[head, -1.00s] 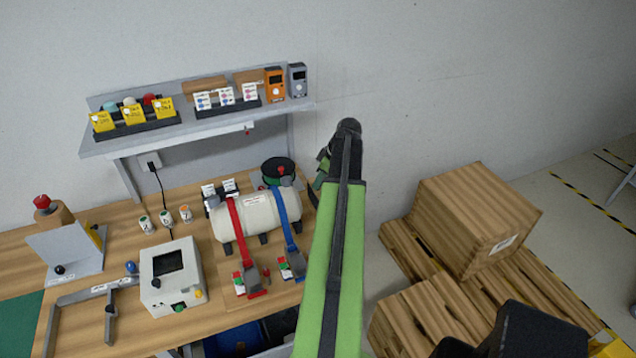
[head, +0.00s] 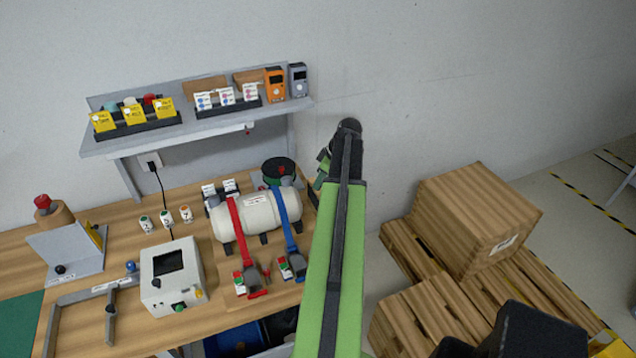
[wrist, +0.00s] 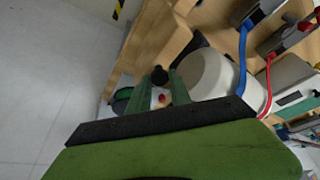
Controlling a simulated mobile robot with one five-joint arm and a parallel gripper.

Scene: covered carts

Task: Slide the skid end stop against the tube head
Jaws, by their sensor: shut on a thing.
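The white tube (head: 262,213) lies across its skid on the bench, held by a red strap (head: 238,219) and a blue strap (head: 287,220). My gripper (head: 322,168) is beyond the tube's right end, partly hidden by my arm. In the wrist view my gripper (wrist: 160,84) is shut on a black knob (wrist: 159,74), which appears to belong to the skid end stop. The rest of the stop is mostly hidden by the fingers. The tube's rounded head (wrist: 208,74) is just right of the fingers there; I cannot tell whether the stop touches it.
A dark spool (head: 278,170) stands behind the tube. A white box with a screen (head: 172,277) is left of it. A shelf (head: 200,122) with cards and meters overhangs the back. A wooden crate (head: 475,220) on pallets stands on the floor at right.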

